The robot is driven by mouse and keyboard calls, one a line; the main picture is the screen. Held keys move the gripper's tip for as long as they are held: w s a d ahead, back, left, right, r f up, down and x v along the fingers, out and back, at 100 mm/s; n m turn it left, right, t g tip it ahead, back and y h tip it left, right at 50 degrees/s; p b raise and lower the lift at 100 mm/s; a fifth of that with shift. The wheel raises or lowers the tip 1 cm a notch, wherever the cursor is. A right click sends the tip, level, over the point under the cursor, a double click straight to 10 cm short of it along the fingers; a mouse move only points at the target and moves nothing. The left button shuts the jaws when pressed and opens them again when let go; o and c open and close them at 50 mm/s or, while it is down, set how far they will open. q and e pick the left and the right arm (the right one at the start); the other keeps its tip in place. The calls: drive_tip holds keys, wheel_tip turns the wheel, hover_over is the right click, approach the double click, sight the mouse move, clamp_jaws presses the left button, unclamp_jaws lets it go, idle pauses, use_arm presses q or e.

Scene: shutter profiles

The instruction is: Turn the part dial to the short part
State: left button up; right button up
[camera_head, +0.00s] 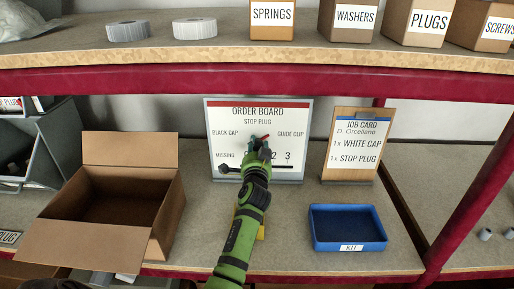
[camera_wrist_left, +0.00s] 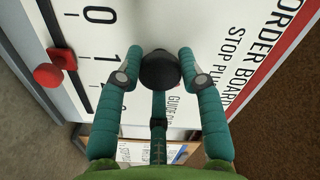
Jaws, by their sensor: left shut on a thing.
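The white order board (camera_head: 225,118) stands upright at the back of the shelf. It has the labels BLACK CAP, STOP PLUG and GUIDE CLIP around the dial. My left gripper (camera_head: 258,143) reaches up to the middle of the board and hides most of the dial. In the left wrist view, the dial's dark round knob (camera_wrist_left: 160,72) sits between the two teal fingers, which are shut on it. The dial's pointer direction cannot be made out clearly. The job card (camera_head: 350,145) beside the board reads 1 x white cap and 1 x stop plug. My right gripper is not in view.
A red slider knob (camera_wrist_left: 47,75) is on the MISSING scale, low on the board near my left gripper. An open cardboard box (camera_head: 105,205) stands left, and a blue kit tray (camera_head: 347,242) right. The upper shelf's red edge (camera_head: 250,78) runs above the board.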

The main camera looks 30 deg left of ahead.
use_arm(q)
drive_tip(key=shift+w+d+r, duration=0.1)
drive_tip(key=shift+d+r, duration=0.05)
drive_tip(key=shift+r, duration=0.35)
drive_tip(key=o, duration=1)
drive_tip(key=shift+o, duration=0.7)
drive_tip(key=shift+d+f, duration=0.1)
drive_tip(key=shift+f, duration=0.1)
drive_tip(key=v, duration=1.2)
